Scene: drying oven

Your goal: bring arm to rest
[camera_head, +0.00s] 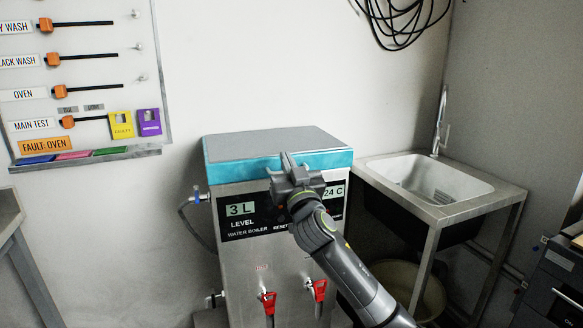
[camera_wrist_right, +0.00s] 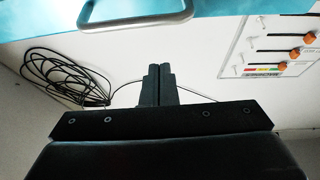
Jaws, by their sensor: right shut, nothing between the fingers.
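My right arm (camera_head: 345,262) reaches up from the bottom of the head view. Its gripper (camera_head: 287,160) is in front of the water boiler's upper front, by the blue band under the lid, and covers part of the display panel. In the right wrist view the two dark fingers (camera_wrist_right: 157,72) are together with nothing between them. I cannot tell whether the gripper touches the boiler. My left gripper is in neither view.
The water boiler (camera_head: 240,270) shows "3 L", part of "24 C" and two red taps. A metal sink (camera_head: 470,208) stands to its right. A board with sliders (camera_head: 80,145) hangs at left. A dark cabinet (camera_head: 550,285) is at far right. Black cable coils (camera_head: 400,20) hang above.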

